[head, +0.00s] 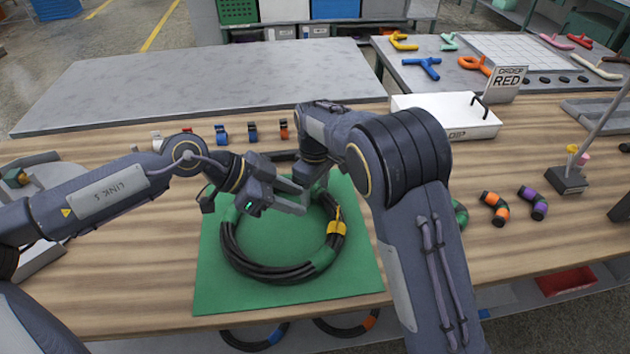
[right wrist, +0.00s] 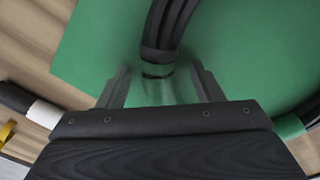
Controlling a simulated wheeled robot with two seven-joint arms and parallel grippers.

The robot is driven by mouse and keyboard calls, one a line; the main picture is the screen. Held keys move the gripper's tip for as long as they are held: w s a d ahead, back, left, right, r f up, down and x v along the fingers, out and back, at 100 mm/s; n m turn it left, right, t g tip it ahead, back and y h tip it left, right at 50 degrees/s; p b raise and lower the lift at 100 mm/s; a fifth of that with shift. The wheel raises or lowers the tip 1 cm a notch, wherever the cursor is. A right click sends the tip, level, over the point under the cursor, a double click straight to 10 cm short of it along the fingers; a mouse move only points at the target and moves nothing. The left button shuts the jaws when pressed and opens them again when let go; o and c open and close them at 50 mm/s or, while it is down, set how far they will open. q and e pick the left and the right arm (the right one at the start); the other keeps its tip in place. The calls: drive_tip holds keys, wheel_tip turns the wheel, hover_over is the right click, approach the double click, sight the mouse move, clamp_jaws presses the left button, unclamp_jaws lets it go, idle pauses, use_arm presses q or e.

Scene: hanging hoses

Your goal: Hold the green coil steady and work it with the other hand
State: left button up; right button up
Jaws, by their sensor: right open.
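The green coil, a ring of black hose with green bands and a yellow clip, lies on a green mat (head: 350,288) in the head view; its front (head: 270,272) is in plain sight. My left gripper (head: 303,198) is over the coil's inner side, its fingers apart with nothing visible between them. My right gripper is at the coil's far side, mostly hidden by my arm in the head view. In the right wrist view my right gripper (right wrist: 163,82) is open, with a green-banded black hose bundle (right wrist: 158,55) between its fingertips; contact cannot be told.
Orange-banded (head: 494,208) and purple-banded (head: 533,203) hose pieces lie to the right. Small banded pieces (head: 252,131) stand behind the mat. More coils (head: 345,328) hang below the front edge.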

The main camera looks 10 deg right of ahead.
clamp_jaws()
unclamp_jaws()
idle(0.4)
